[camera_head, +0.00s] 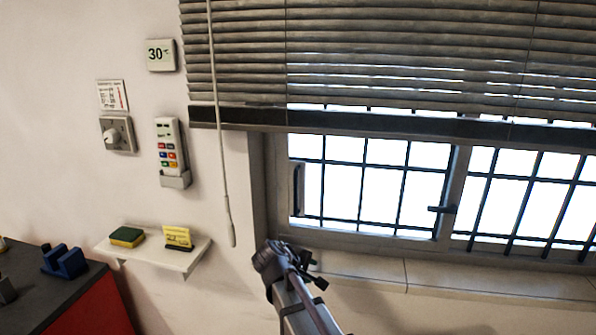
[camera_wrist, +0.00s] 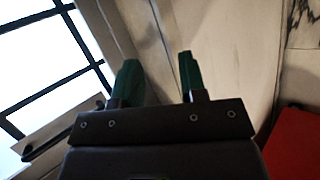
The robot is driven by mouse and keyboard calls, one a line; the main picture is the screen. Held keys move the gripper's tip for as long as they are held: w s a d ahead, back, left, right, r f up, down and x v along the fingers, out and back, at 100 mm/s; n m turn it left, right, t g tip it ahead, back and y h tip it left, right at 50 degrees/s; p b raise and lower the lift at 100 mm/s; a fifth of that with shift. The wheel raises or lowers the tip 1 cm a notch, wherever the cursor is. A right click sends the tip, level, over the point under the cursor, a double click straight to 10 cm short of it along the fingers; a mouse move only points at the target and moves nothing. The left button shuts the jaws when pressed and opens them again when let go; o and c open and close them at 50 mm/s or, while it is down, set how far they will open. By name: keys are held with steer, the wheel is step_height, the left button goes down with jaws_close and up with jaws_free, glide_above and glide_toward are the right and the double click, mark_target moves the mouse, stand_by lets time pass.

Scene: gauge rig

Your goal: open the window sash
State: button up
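The window sash (camera_head: 365,235) is a pale frame with dark bars behind bright glass, below a half-lowered blind. A dark upright pull handle (camera_head: 298,188) is on its left stile, and a small dark lever (camera_head: 441,210) is on the middle post. The sash appears shut against the frame. My gripper (camera_head: 283,256) is below and left of the pull handle, by the left end of the sill. In the wrist view its two green fingers (camera_wrist: 158,68) stand apart with nothing between them. The window (camera_wrist: 50,60) shows at left there, with a dark bar (camera_wrist: 48,143) beside the gripper.
The slatted blind (camera_head: 380,60) hangs above, its wand (camera_head: 222,150) left of the window. A wall shelf (camera_head: 165,252) holds a sponge (camera_head: 127,237) and a yellow block (camera_head: 178,237). A remote (camera_head: 170,148) hangs on the wall. A red-sided cabinet (camera_head: 85,305) is lower left.

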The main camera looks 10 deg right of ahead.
steer(key=w+r+n+t+h+p, duration=0.1)
steer(key=w+r+n+t+h, duration=0.15)
steer(key=w+r+n, duration=0.45)
steer(key=n+t, duration=0.7)
steer(key=n, duration=0.6)
glide_toward(295, 194)
steer(key=x, duration=0.3)
steer(key=shift+h, duration=0.25)
steer(key=x, duration=0.7)
steer(key=shift+w+d+f+b, duration=0.1)
steer(key=shift+w+b, duration=0.25)
steer(key=shift+w, duration=0.05)
steer(key=shift+c, duration=0.5)
jaws_close()
